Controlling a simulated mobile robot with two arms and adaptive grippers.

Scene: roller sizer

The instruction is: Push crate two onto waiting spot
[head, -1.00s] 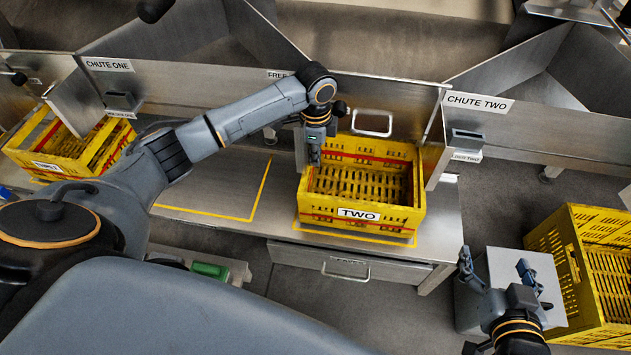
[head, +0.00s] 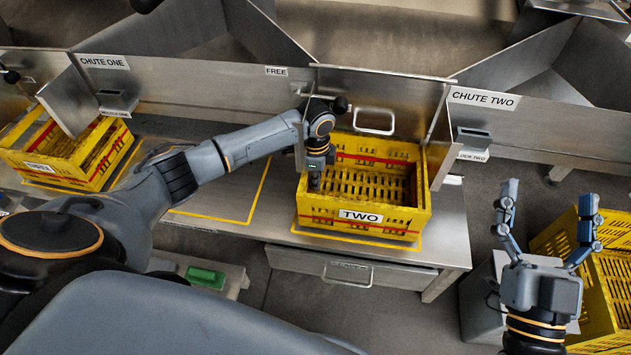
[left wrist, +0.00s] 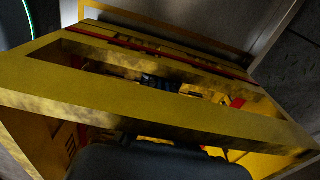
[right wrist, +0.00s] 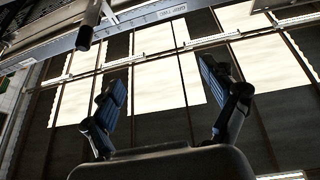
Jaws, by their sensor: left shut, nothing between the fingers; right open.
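Crate two (head: 374,216), yellow with a red stripe and a TWO label, sits upright on the right end of the steel bench. A yellow outline shows along its front and right edges. An empty yellow-outlined spot (head: 245,222) lies to its left on the bench; I cannot tell which outline is the waiting spot. My left gripper (head: 316,184) is shut and points down at the crate's left side; its tips are hard to see, and contact is unclear. The crate's yellow rim (left wrist: 150,98) fills the left wrist view. My right gripper (head: 548,228) is open and empty, raised right of the bench; its fingers (right wrist: 165,105) are spread.
Another yellow crate (head: 25,160) stands at the left under chute one. A third yellow crate (head: 612,275) stands at the far right beside a grey box (head: 480,300). A steel panel (head: 400,92) rises behind crate two. A drawer (head: 300,264) is under the bench.

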